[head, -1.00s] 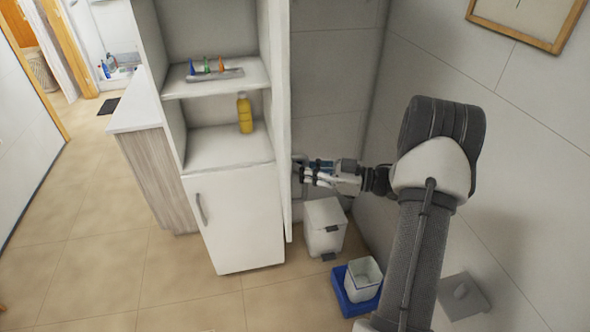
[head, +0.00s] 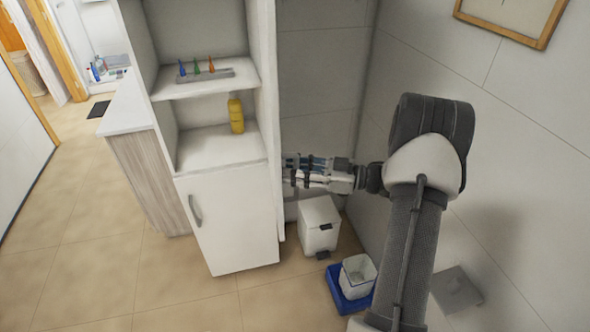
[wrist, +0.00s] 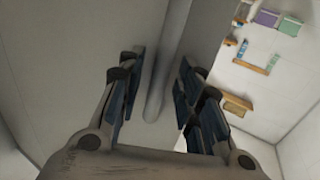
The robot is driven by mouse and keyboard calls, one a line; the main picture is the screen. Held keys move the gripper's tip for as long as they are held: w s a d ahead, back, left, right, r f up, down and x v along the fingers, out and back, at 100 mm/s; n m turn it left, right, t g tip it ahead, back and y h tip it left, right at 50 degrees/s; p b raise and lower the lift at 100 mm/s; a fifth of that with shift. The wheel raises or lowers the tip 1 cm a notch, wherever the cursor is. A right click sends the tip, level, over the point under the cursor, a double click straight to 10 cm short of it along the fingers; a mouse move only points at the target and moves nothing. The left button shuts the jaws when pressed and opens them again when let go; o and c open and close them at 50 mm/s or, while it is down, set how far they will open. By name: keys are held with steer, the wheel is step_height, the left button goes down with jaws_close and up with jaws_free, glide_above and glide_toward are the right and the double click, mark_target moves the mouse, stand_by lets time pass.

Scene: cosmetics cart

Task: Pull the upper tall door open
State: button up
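The upper tall door (head: 268,110) stands swung out from the white cabinet, seen nearly edge-on in the head view. The open shelves behind it are exposed. My gripper (head: 290,172) is on the right side of the door, close to its edge. In the wrist view a long grey bar handle (wrist: 167,65) runs along the door's grey face (wrist: 75,60). My gripper's blue-padded fingers (wrist: 157,95) are spread on both sides of this bar, with gaps visible. The head view does not show the handle clearly.
A shut lower door (head: 230,220) is below the shelves. A yellow bottle (head: 236,116) and a tray (head: 205,76) with small bottles stand on the shelves. A white bin (head: 318,225) and a blue tray (head: 345,303) stand on the floor below my arm. A wall is close right.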

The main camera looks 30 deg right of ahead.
steer(key=v, duration=1.2)
steer(key=shift+w+r, duration=0.1)
